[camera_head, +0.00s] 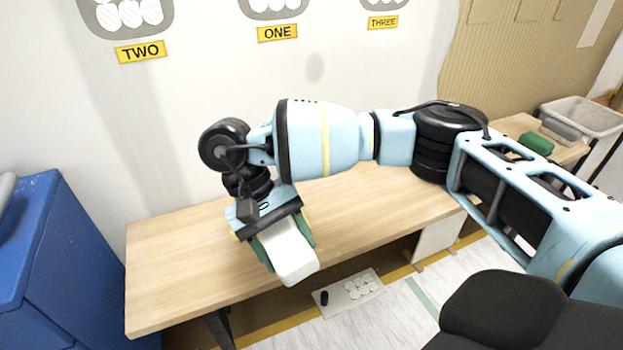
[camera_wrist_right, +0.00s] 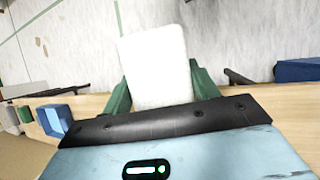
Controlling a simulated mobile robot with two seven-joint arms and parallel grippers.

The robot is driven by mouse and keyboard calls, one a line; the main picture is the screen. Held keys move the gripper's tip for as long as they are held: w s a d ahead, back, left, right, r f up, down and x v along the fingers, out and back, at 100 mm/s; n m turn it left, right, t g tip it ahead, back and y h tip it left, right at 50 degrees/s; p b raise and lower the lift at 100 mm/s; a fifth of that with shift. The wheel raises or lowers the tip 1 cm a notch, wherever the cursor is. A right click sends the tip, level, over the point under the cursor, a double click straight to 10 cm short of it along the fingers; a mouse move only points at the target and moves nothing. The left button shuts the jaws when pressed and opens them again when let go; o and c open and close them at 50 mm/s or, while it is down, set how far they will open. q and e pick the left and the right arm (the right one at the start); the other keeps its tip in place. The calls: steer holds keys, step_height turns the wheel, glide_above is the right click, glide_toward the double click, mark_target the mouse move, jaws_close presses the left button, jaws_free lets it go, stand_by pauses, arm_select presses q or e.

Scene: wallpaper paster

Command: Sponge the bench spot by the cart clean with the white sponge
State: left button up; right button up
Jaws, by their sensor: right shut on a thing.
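My right gripper (camera_head: 284,238) is shut on the white sponge (camera_head: 293,260), with its green fingers on either side. The sponge is a white block tilted downward over the front part of the wooden bench (camera_head: 170,285). I cannot tell whether it touches the bench. The wrist view shows the sponge (camera_wrist_right: 157,68) between the fingers of the gripper (camera_wrist_right: 160,88), with the bench (camera_wrist_right: 285,106) behind. No spot shows on the visible bench top; my arm and gripper hide part of it. A blue cabinet or cart (camera_head: 60,250) stands at the bench's left end. My left gripper is out of view.
A wall with yellow labels, such as TWO (camera_head: 140,50), rises behind the bench. A second table at the right holds a green block (camera_head: 536,143), a grey item (camera_head: 562,130) and a pale bin (camera_head: 590,117). A white panel (camera_head: 348,293) lies low before the bench. The bench's left part is clear.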

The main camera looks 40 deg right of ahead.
steer(key=w+d+f+m+t+y, duration=0.1)
steer(key=w+d+m+t+y, duration=0.2)
steer(key=w+m, duration=0.5)
steer(key=w+d+f+m+t+y, duration=0.1)
steer(key=w+f+m+t+y, duration=0.2)
steer(key=m, duration=0.8)
steer(key=w+d+f+m+t+h, duration=0.1)
steer(key=w+d+m+t+h, duration=0.1)
steer(key=d+m, duration=0.6)
steer(key=w+d+f+m+t+h+p, duration=0.1)
steer(key=w+d+f+m+t+h, duration=0.1)
steer(key=d+m, duration=0.6)
steer(key=shift+w+m+h, duration=0.6)
steer(key=shift+w+h, duration=0.1)
steer(key=shift+w, duration=0.25)
steer(key=shift+p, duration=0.3)
